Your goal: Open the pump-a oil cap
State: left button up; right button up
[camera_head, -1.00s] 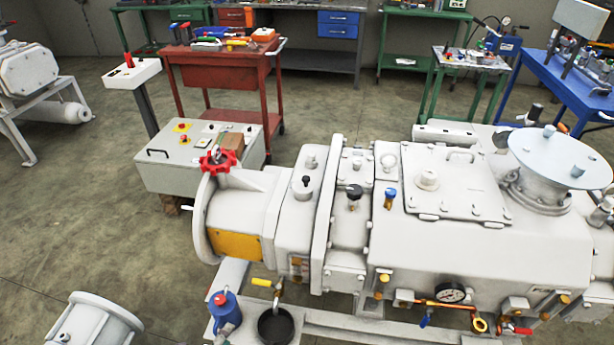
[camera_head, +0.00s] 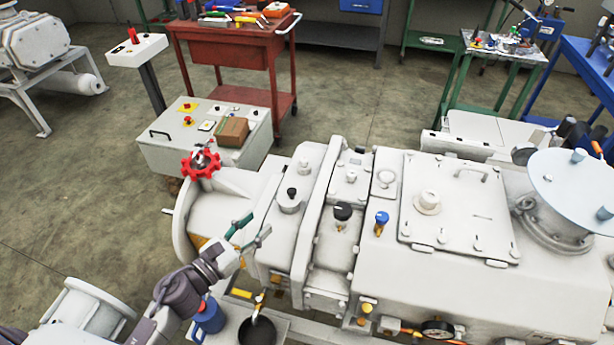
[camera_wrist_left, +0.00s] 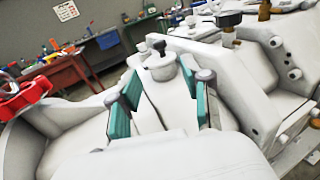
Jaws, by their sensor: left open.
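The white pump (camera_head: 460,255) lies across the right and middle of the head view. On its top are a round white cap with a small black knob (camera_head: 291,199), a larger black knob (camera_head: 342,212), a blue knob (camera_head: 381,222) and a pale round cap (camera_head: 427,202). I cannot tell from labels which is the oil cap. My left gripper (camera_head: 254,229) has teal fingers, spread apart and empty, left of the small-knobbed cap. In the left wrist view, that cap (camera_wrist_left: 162,66) shows beyond the gap between the fingers (camera_wrist_left: 160,103). My right gripper is out of view.
A red handwheel (camera_head: 201,165) stands on the pump's left end. A grey control box (camera_head: 200,135) and a red cart (camera_head: 225,45) stand behind. A blue can (camera_head: 209,316) and a black bowl (camera_head: 257,332) are in front. Open floor lies left.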

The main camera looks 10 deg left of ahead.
aim_at(289, 194)
pick_arm(q)
jog(key=shift+w+d+r, duration=0.1)
jog(key=shift+w+r, duration=0.05)
jog(key=shift+w, duration=0.05)
jog(key=shift+w+d+r+p, duration=0.2)
jog(key=shift+w+p, duration=0.1)
jog(key=shift+w, duration=0.1)
jog(key=shift+w+d+r+p, duration=0.15)
jog(key=shift+w+p, duration=0.1)
jog(key=shift+w, duration=0.15)
jog(key=p+x, duration=0.1)
jog(key=x, duration=0.2)
jog(key=shift+w+d, duration=0.15)
jog(key=shift+w, duration=0.1)
jog(key=x, duration=0.4)
jog(key=p+x, duration=0.1)
jog(key=x, duration=0.1)
jog(key=shift+f, duration=0.3)
jog(key=shift+w+d, duration=0.25)
jog(key=shift+w, duration=0.3)
jog(key=shift+w+f, duration=0.1)
jog(key=shift+c, duration=0.5)
grip_shut()
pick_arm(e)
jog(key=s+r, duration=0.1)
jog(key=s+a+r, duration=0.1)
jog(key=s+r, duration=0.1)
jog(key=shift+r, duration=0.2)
